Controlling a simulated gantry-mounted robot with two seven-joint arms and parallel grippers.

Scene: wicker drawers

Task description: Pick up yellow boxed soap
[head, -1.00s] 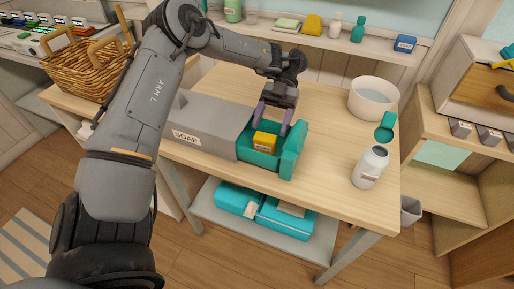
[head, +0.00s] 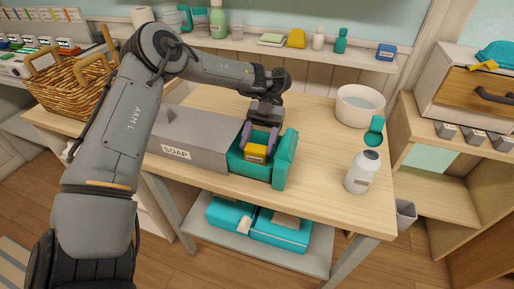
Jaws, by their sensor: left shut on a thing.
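The yellow boxed soap (head: 256,153) is in the open teal drawer (head: 284,162) of a grey box labelled SOAP (head: 192,146) on the wooden table. My left gripper (head: 260,143) reaches down into the drawer from above. Its purple fingers are shut on the yellow soap, one on each side. The soap is still low, within the drawer walls; I cannot tell whether it touches the drawer floor. My right gripper is not in view.
A white bottle (head: 362,172) and a white bowl (head: 359,106) stand on the table's right side. A wicker basket (head: 72,88) stands at the left. A shelf (head: 270,46) with bottles and soaps runs along the back. The table is clear between drawer and bottle.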

